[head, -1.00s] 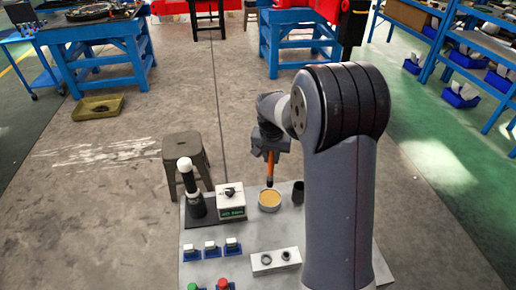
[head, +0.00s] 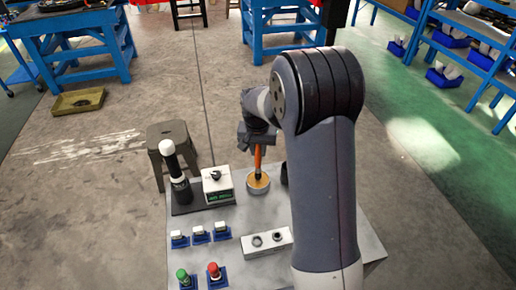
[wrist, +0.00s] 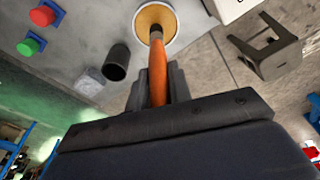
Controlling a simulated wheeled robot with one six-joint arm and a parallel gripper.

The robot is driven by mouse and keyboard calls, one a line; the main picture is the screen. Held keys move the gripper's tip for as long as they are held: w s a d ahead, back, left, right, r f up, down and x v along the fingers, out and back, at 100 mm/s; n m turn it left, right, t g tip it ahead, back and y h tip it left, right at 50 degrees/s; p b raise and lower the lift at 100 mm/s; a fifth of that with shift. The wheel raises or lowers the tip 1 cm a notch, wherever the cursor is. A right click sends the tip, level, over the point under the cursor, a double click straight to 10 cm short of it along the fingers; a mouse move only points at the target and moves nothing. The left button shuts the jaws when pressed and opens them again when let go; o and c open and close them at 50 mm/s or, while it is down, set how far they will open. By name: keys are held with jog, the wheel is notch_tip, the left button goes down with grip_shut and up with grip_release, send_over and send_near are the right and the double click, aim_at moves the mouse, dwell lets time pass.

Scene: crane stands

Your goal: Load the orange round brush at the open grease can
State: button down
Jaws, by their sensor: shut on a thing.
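My gripper (head: 257,140) is shut on the orange handle of the round brush (head: 258,158), which hangs nearly upright. In the wrist view the jaws (wrist: 154,88) close around the orange handle (wrist: 157,72), and the brush's dark lower end points at the open grease can. The can (head: 258,191) is a pale round tin of tan grease on the grey table. The brush's lower end overlaps the grease in both views; I cannot tell how deep it is. The can's rim also shows in the wrist view (wrist: 174,14).
A dark cup (wrist: 117,62) stands beside the can, mostly hidden by my arm in the head view. A white box with a display (head: 217,188) and a black, white-capped bottle (head: 175,170) stand left. A two-hole block (head: 266,243), switches and red and green buttons (head: 214,270) lie nearer.

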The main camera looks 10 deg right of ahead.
jog(key=shift+f+b, duration=0.4)
jog(key=shift+f, duration=0.05)
dwell(1.7)
jog(key=shift+r, duration=0.1)
jog(key=shift+r+p, duration=2.45)
jog(key=shift+r, duration=1)
